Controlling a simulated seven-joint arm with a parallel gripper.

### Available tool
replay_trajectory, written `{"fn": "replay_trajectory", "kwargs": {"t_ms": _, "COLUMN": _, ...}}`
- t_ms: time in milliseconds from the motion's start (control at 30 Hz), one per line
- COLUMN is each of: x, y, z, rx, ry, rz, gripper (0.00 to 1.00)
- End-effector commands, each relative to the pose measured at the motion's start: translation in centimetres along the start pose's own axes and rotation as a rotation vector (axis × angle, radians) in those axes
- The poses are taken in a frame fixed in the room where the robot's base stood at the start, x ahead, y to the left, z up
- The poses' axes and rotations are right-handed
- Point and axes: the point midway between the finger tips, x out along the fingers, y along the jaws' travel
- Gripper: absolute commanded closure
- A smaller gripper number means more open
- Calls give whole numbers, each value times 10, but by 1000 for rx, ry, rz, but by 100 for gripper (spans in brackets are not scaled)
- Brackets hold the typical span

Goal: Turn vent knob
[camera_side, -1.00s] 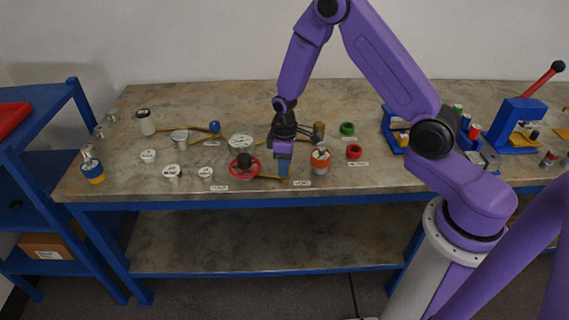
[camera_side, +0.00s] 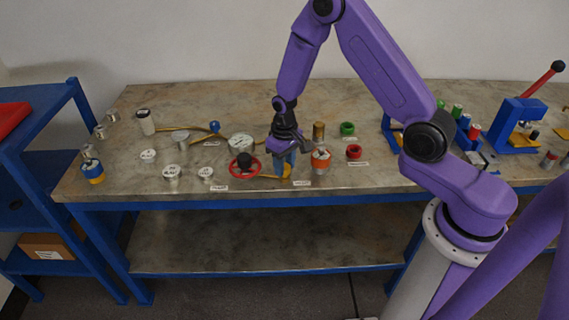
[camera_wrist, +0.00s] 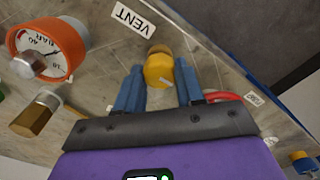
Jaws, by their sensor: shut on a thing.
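The vent knob is yellow and rounded and shows between my fingers in the wrist view (camera_wrist: 158,72). A white VENT label (camera_wrist: 133,18) lies on the table beside it. My gripper (camera_wrist: 159,66) has one blue finger on each side of the knob and is shut on it. In the side view my gripper (camera_side: 285,168) points down at the table's front part, and some yellow of the knob or its lever (camera_side: 286,175) shows below the fingers. The VENT label (camera_side: 302,183) also shows there, just right of the fingers.
An orange-rimmed pressure gauge (camera_side: 320,160) stands close right of my gripper, with a brass hex fitting (camera_side: 319,131) behind it. A red handwheel (camera_side: 245,167) is close on the left. Several small metal-lidded vessels (camera_side: 172,172) stand farther left.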

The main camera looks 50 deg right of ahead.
Motion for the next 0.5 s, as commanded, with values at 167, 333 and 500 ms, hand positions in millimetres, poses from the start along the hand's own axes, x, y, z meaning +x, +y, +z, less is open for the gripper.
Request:
{"fn": "replay_trajectory", "kwargs": {"t_ms": 167, "x": 0, "y": 0, "z": 0, "rx": 13, "ry": -1, "rz": 0, "gripper": 93}}
{"fn": "replay_trajectory", "kwargs": {"t_ms": 333, "x": 0, "y": 0, "z": 0, "rx": 13, "ry": -1, "rz": 0, "gripper": 93}}
{"fn": "replay_trajectory", "kwargs": {"t_ms": 500, "x": 0, "y": 0, "z": 0, "rx": 13, "ry": -1, "rz": 0, "gripper": 43}}
